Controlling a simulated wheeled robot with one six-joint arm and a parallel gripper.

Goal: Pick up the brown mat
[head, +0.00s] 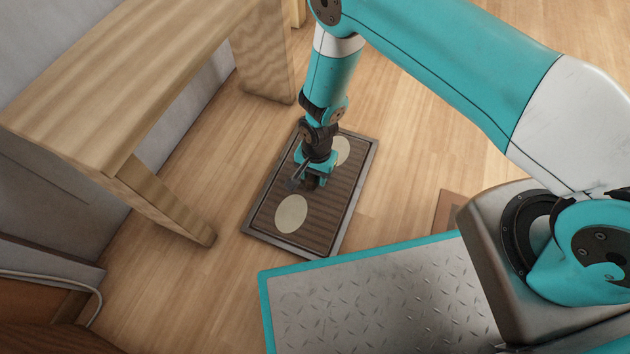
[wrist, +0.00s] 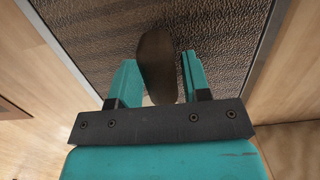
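The brown mat (head: 331,210) is ribbed and rectangular. It lies flat on the floor inside a thin grey frame (head: 357,192). Two pale ovals (head: 291,214) (head: 341,151) show on it, one on each side of my gripper. My gripper (head: 309,184) points down over the mat's middle. In the wrist view the mat (wrist: 95,35) fills the background, and the teal fingers stand apart. A dark brown oval shape (wrist: 157,65) shows between them. I cannot tell what it is. I see no clear grip on it or on the mat.
A wooden bench (head: 105,75) stands to the left, its near leg (head: 170,205) close to the frame. My base's metal deck lies just below the frame. A brown flat piece (head: 449,208) is on the floor to the right. Bare floor (head: 405,150) lies right of the frame.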

